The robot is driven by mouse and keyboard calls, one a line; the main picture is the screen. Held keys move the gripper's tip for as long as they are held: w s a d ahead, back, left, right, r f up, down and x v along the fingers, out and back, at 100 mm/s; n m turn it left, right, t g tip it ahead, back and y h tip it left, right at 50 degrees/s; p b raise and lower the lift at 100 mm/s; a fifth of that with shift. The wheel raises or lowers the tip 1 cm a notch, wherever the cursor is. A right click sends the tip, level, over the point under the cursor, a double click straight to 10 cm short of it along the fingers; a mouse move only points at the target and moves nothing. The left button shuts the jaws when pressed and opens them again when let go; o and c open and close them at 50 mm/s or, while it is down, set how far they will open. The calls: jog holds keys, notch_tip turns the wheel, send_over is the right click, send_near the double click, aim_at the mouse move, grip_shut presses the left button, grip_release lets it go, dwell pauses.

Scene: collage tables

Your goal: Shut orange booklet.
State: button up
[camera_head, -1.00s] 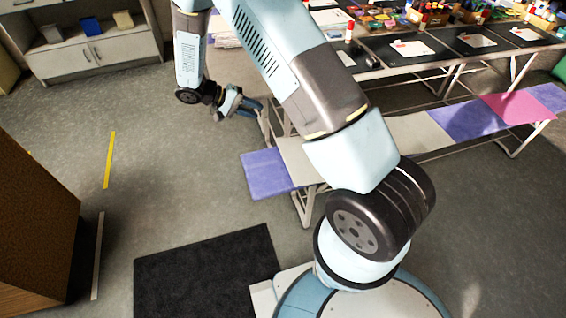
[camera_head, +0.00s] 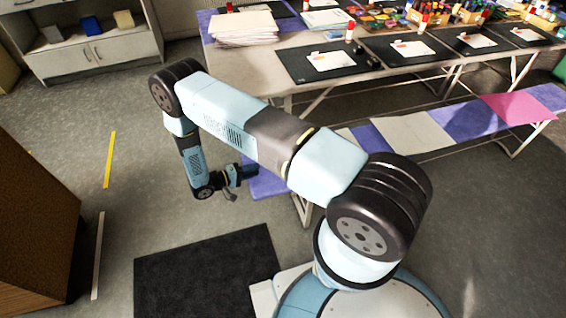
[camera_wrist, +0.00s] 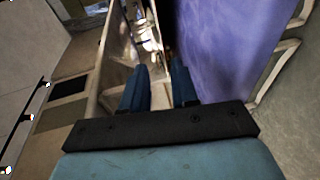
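I cannot make out an orange booklet in either view. Small white sheets with reddish marks (camera_head: 331,61) lie on dark mats on the long table (camera_head: 250,72). My gripper (camera_head: 247,172) is low, beside the left end of the bench and well below the tabletop. In the wrist view my gripper (camera_wrist: 160,88) has its two blue fingers apart, with nothing held between them. The purple bench seat (camera_wrist: 225,45) fills the area right of the fingers there.
The table carries a paper stack (camera_head: 243,28), glue sticks (camera_head: 350,30) and craft supplies. The bench (camera_head: 405,135) runs along its near side. A shelf cabinet (camera_head: 100,50) stands at back left, a brown cabinet (camera_head: 35,215) at left.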

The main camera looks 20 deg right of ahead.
jog(key=x, duration=1.3)
jog(key=shift+w+d+f, duration=0.1)
jog(key=shift+d+f, duration=0.1)
jog(key=shift+d, duration=0.15)
jog(key=shift+c, duration=0.2)
grip_shut()
dwell(0.7)
